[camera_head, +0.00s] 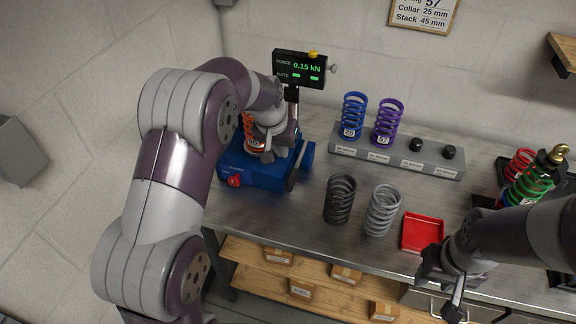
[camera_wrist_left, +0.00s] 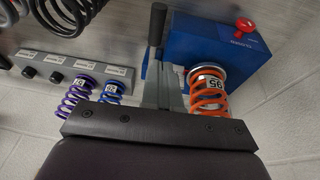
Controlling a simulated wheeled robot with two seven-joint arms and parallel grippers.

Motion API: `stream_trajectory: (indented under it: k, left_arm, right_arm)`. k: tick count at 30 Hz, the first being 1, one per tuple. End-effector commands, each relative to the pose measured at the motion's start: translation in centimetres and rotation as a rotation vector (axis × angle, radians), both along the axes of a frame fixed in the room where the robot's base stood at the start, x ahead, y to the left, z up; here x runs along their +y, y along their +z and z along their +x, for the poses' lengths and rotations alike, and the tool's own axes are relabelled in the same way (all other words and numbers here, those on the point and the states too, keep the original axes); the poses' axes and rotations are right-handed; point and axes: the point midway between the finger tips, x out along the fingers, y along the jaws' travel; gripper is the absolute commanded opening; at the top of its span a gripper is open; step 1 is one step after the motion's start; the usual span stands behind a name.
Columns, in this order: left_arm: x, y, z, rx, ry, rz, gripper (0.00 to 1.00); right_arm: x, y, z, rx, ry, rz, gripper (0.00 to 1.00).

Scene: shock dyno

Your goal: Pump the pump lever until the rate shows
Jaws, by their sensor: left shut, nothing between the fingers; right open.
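The blue dyno (camera_head: 262,174) stands at the left of the bench, with an orange spring (camera_wrist_left: 208,92) in it. Its display (camera_head: 299,68) reads force 0.15 kN; the rate line shows only green dashes. The pump lever (camera_wrist_left: 157,24), a bar with a dark grip, is at the dyno's side, partly hidden in the head view. My left gripper (camera_head: 268,154) is shut and empty in front of the dyno, close to the lever; I cannot tell whether they touch. My right gripper (camera_head: 452,291) is open and empty at the bench's front edge, near the red tray.
A grey rack (camera_head: 396,157) holds a blue spring (camera_head: 353,115) and a purple spring (camera_head: 387,122). A black spring (camera_head: 340,198) and a grey spring (camera_head: 381,211) stand beside the red tray (camera_head: 423,232). A red and a green spring are at the far right. Boxes sit on shelves below.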

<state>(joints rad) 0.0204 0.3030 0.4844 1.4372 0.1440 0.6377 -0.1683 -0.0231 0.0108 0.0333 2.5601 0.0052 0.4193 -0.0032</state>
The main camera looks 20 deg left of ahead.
Motion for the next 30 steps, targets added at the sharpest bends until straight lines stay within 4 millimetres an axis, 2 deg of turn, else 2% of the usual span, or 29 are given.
stream_trajectory:
  k: [6,13,18,27,30]
  left_arm:
    - [-0.4,-4.3,1.3,0.003,0.000,0.000,0.00]
    - [-1.0,-7.7,1.5,0.001,-0.001,0.000,0.00]
    - [-1.2,-8.9,1.5,0.000,0.000,0.000,0.00]
    - [-1.2,-9.0,1.5,-0.001,0.000,0.000,0.00]
    - [-1.2,-9.6,1.4,-0.001,0.000,0.000,0.00]
  right_arm:
    - [0.0,1.6,0.0,0.000,0.000,0.000,0.43]
    - [0.0,2.8,0.0,0.000,0.000,0.000,0.43]
    - [0.0,3.0,0.0,0.000,0.000,0.000,0.43]
    - [0.0,2.9,0.0,0.000,0.000,0.000,0.43]
    - [0.0,2.3,0.0,0.000,0.000,0.000,0.43]
